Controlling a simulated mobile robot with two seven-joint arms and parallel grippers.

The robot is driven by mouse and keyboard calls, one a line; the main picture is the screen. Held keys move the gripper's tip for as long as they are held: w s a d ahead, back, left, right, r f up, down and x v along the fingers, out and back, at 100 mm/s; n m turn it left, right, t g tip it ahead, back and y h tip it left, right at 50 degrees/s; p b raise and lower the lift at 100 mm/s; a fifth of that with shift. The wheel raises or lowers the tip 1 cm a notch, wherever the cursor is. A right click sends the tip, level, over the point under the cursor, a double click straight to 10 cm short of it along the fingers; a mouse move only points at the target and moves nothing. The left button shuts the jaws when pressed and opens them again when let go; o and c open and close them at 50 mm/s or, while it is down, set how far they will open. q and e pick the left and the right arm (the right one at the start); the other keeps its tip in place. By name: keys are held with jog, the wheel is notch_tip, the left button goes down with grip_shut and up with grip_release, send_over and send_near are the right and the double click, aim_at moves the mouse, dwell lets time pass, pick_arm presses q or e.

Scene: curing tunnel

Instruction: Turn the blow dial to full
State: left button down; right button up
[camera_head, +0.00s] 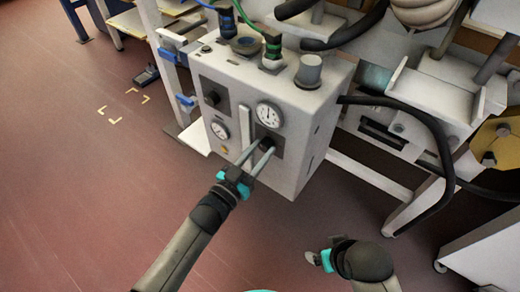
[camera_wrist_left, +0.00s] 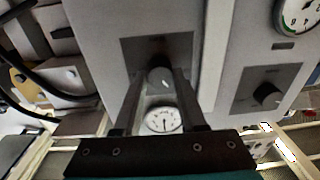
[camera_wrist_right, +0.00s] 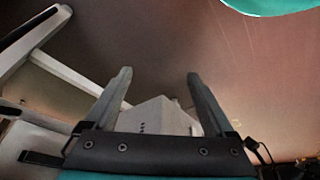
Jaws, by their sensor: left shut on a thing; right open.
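The light grey control box (camera_head: 240,85) has two black dials on dark plates. I cannot read which is labelled blow. The right dial (camera_wrist_left: 158,75) sits below a round gauge (camera_head: 268,114) in the head view. My left gripper (camera_head: 267,146) is shut on this dial, one finger on either side; fingers partly hide it. A small white mark shows on its face in the left wrist view. The other dial (camera_head: 212,97), also in the left wrist view (camera_wrist_left: 266,91), is free, above a second gauge (camera_head: 219,130). My right gripper (camera_wrist_right: 159,76) is open and empty, away from the box.
Blue and green hose fittings and a grey cylindrical cap (camera_head: 308,70) stand on top of the box. Black hoses (camera_head: 440,150) and machine frames crowd the right. Open reddish floor (camera_head: 80,190) lies to the left and front.

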pick_arm(q)
jog(key=m, duration=0.6)
jog(key=shift+m+h, duration=0.3)
jog(key=shift+m, duration=1.1)
jog(key=m, duration=0.4)
jog(key=shift+m+g+b, duration=0.3)
jog(key=shift+m+g, duration=0.1)
jog(key=m, duration=0.2)
jog(key=shift+m+h, duration=0.3)
jog(key=shift+m, duration=0.1)
jog(key=m+b, duration=0.1)
jog(key=m, duration=0.2)
jog(key=shift+f+m+g, duration=0.1)
jog(key=shift+m+g, duration=0.2)
jog(key=shift+m, duration=0.1)
jog(key=shift+m+b, duration=0.4)
jog(key=shift+m, duration=1.6)
pick_arm(e)
jog(key=shift+t, duration=0.4)
jog(key=shift+w+d+r, duration=0.1)
jog(key=shift+r, duration=2.4)
